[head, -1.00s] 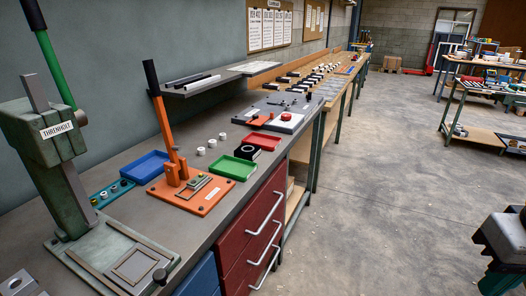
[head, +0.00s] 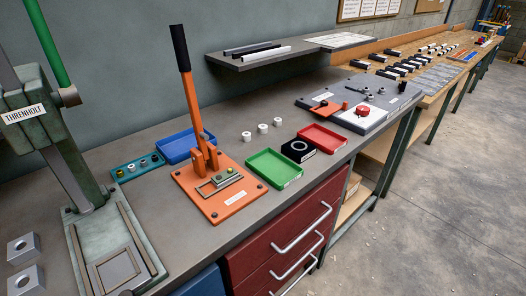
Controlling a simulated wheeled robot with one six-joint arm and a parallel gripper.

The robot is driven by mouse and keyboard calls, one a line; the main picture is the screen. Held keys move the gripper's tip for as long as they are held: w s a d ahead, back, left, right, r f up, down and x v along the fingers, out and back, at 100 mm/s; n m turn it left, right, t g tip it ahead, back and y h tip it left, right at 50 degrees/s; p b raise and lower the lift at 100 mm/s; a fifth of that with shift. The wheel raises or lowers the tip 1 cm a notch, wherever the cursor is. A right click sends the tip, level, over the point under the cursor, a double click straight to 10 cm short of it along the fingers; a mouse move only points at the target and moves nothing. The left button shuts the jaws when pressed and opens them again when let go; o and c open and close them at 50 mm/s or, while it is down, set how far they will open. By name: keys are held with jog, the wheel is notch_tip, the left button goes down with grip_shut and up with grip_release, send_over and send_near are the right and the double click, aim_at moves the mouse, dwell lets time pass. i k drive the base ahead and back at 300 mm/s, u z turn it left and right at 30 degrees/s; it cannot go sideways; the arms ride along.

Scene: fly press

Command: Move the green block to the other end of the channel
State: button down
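I cannot make out a green block or a clearly marked channel. The green things that show are an open green tray (head: 272,170) and the green lever (head: 42,45) of the press labelled THRENHOLT (head: 28,115). An orange lever press (head: 205,190) with a black handle stands on the bench. A small metal frame (head: 220,183) lies on its base plate, with a small yellowish spot near its back end, too small to identify. My gripper is not in view.
The grey bench (head: 120,232) runs away to the right. A shelf (head: 280,55) hangs behind. The floor (head: 440,220) at right is clear.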

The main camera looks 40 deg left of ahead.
aim_at(224, 178)
jog(key=u, duration=0.25)
jog(key=i, duration=0.6)
jog(key=u, duration=0.95)
jog(key=i, duration=0.45)
jog(key=u, duration=0.5)
